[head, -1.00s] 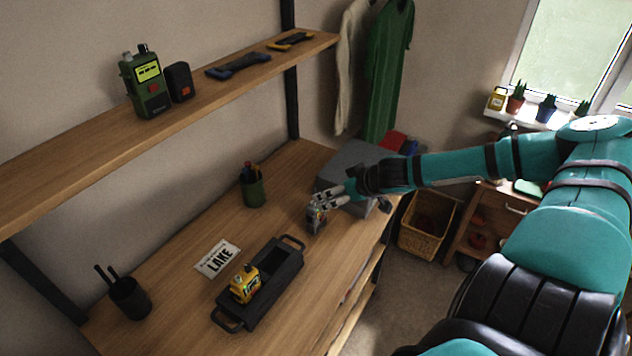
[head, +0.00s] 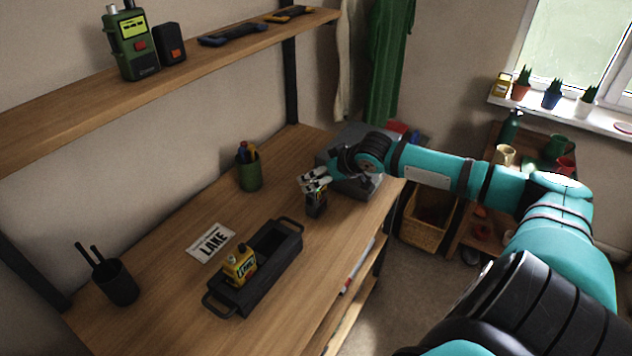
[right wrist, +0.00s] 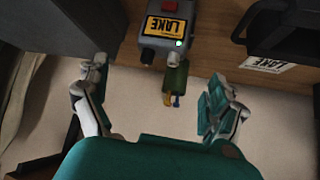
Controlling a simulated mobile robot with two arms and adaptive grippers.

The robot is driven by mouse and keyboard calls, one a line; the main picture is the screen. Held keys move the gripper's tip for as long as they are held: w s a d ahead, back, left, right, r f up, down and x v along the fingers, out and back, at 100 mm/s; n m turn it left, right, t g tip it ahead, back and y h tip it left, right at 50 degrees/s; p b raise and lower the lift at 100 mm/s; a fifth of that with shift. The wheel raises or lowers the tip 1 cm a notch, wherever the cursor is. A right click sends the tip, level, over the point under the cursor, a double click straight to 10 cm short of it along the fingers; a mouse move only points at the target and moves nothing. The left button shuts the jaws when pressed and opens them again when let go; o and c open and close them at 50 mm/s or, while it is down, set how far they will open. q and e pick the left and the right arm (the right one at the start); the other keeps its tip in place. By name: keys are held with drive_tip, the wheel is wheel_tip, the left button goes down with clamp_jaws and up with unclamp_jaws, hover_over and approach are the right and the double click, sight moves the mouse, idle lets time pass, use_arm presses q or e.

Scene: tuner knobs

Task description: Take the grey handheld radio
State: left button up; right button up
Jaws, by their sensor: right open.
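The grey handheld radio (head: 316,204) stands on the wooden workbench, small and partly covered from above by my right gripper (head: 312,181). In the right wrist view the grey radio (right wrist: 180,45) shows at the top centre with a yellow LAKE label, a red button and a lit green lamp. There my right gripper (right wrist: 155,98) has its fingers spread wide. The radio lies ahead, between their lines, with nothing held. My left gripper is in neither view.
A black tray (head: 275,281) holds a yellow device (head: 239,263), beside a LAKE card (head: 211,243). A grey box (head: 350,181) lies under my forearm. A green radio (head: 131,45) stands on the shelf (head: 75,118).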

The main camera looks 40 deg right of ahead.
sight(313, 179)
drive_tip(key=p+x, duration=0.1)
drive_tip(key=x, duration=0.3)
drive_tip(key=shift+w+d+f+p, duration=0.1)
drive_tip(key=shift+w+f+p, duration=0.15)
drive_tip(key=shift+f+p, duration=0.05)
drive_tip(key=shift+w+f, duration=0.15)
drive_tip(key=shift+f, duration=0.1)
drive_tip(key=c, duration=1.9)
drive_tip(key=shift+r, duration=0.1)
